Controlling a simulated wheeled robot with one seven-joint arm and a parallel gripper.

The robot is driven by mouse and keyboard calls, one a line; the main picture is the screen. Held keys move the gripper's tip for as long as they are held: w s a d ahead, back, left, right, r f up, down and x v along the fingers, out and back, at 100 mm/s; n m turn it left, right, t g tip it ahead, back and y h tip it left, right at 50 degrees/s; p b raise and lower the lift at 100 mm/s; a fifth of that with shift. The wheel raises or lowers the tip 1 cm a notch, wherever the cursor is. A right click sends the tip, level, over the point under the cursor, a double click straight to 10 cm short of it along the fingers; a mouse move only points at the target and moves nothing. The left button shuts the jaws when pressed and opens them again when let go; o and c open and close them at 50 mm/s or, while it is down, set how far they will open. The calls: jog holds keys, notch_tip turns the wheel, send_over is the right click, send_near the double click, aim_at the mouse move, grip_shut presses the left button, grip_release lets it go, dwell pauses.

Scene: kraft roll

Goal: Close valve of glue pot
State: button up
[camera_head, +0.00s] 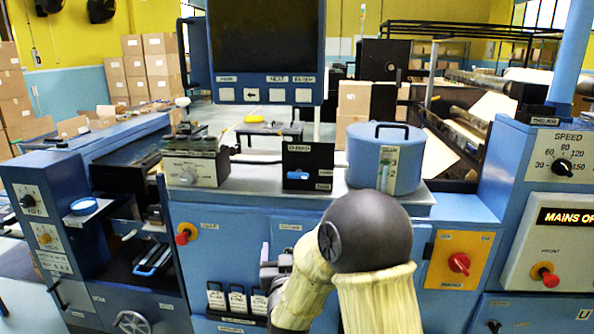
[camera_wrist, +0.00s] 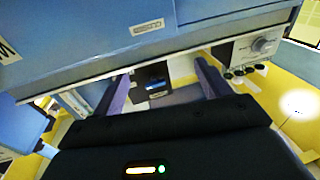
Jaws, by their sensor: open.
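A blue cylindrical pot (camera_head: 385,165) with a black top handle stands on the right of the grey counter in the head view. It fits the glue pot; its front has a numbered gauge strip (camera_head: 384,178) with a green level. I cannot clearly make out its valve. My gripper (camera_head: 275,272) is low in front of the cabinet, left of and below the pot, partly hidden by my arm. In the wrist view my gripper (camera_wrist: 162,72) has its two fingers apart, with nothing held. A black box with a blue lever (camera_wrist: 153,88) shows beyond and between the fingers.
The black box (camera_head: 306,166) stands left of the pot. A grey box with a knob (camera_head: 195,170) is farther left. A dark screen (camera_head: 265,50) hangs above the counter. A yellow plate with a red knob (camera_head: 459,262) is below right. The counter's front edge lies near my gripper.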

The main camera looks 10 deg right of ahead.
aim_at(297, 177)
jog(key=r+t+h, duration=0.1)
jog(key=r, duration=0.1)
jog(key=r+m+t+h+p, duration=0.1)
jog(key=r+h, duration=0.1)
jog(key=r+m+t+h, duration=0.1)
jog(key=shift+s+d+r+p, duration=0.3)
jog(key=shift+s+r+p, duration=0.1)
jog(key=p+x, duration=0.7)
jog(key=x, duration=1)
jog(key=shift+w+d+r, duration=0.1)
jog(key=shift+d, duration=0.1)
jog(key=shift+c, duration=0.3)
jog(key=c, duration=0.9)
